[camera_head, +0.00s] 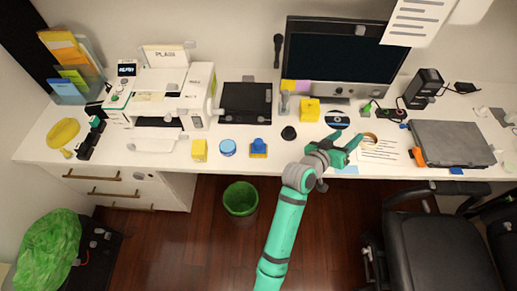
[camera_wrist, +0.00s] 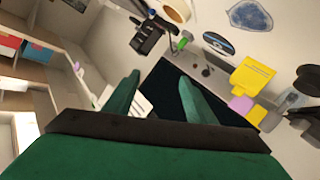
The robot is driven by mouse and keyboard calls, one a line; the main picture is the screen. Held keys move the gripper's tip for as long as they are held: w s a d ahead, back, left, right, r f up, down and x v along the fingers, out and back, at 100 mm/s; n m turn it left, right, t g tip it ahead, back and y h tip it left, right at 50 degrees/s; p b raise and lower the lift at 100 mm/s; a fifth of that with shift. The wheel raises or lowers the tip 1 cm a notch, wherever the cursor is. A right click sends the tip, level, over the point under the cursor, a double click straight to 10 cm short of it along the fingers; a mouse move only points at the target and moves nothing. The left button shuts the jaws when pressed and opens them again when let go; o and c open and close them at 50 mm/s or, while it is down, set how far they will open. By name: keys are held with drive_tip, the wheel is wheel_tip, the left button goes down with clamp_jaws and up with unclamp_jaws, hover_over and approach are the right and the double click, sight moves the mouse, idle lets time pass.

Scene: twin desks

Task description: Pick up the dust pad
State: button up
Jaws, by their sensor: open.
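I cannot tell for certain which thing is the dust pad. A flat light-blue patch (camera_head: 345,169) lies at the desk's front edge, partly behind my arm. A mottled blue flat patch (camera_wrist: 249,15) at the top of the wrist view may be the same thing. A small blue-and-yellow piece (camera_head: 258,149) also stands on the desk, left of my arm. My gripper (camera_head: 362,139) is above the right-middle of the desk, near a tan ring (camera_head: 371,136). In the wrist view its two green fingers (camera_wrist: 160,97) are spread, with nothing seen between them.
The white desk (camera_head: 290,152) holds a monitor (camera_head: 345,55) at the back, a yellow block (camera_head: 309,109), a disc (camera_head: 337,119) and a grey closed box (camera_head: 450,143) at right. A black chair (camera_head: 430,240) stands in front at right; a green-lined bin (camera_head: 241,199) is below.

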drive_tip(key=w+a+m+g, duration=0.1)
drive_tip(key=w+m+g, duration=0.2)
drive_tip(key=g, duration=0.1)
drive_tip(key=m+g+y, duration=0.3)
drive_tip(key=g+y, duration=0.3)
drive_tip(key=y, duration=0.4)
hover_over(258, 141)
wheel_tip(258, 141, down, 5)
drive_tip(key=shift+w+f, duration=0.15)
drive_tip(key=shift+f, duration=0.05)
wheel_tip(258, 141, down, 4)
drive_tip(key=shift+f, duration=0.1)
drive_tip(key=shift+d+f, duration=0.1)
drive_tip(key=shift+f, duration=0.45)
drive_tip(key=shift+c, duration=0.5)
